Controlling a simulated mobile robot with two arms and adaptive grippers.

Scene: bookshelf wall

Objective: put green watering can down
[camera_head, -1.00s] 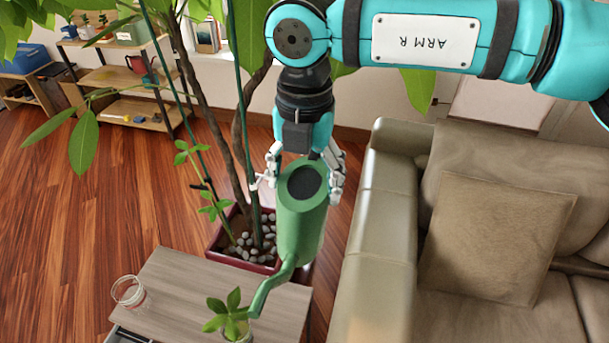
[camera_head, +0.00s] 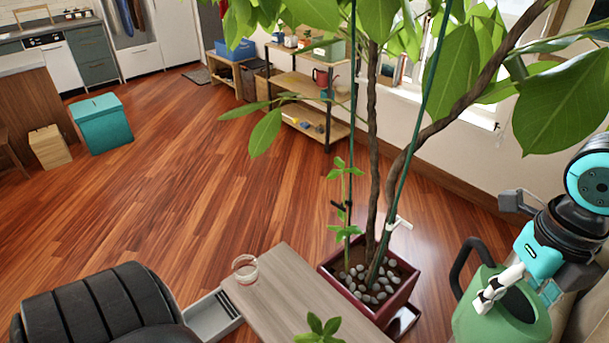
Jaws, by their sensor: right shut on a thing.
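The green watering can (camera_head: 478,318) is at the lower right of the head view, partly cut off by the bottom edge. Its dark handle curves up on its left side, and its dark opening faces up. My right gripper (camera_head: 497,287) is shut on the watering can and holds it at its upper part. The can is to the right of the potted plant's dark red planter (camera_head: 352,299). Its spout and base are out of frame. My left gripper is not in view.
A small wooden table (camera_head: 290,297) bears a clear glass (camera_head: 245,268) and a small plant (camera_head: 319,329). A black chair (camera_head: 95,311) is at lower left. A shelf (camera_head: 312,124) stands behind. Open wooden floor lies at left.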

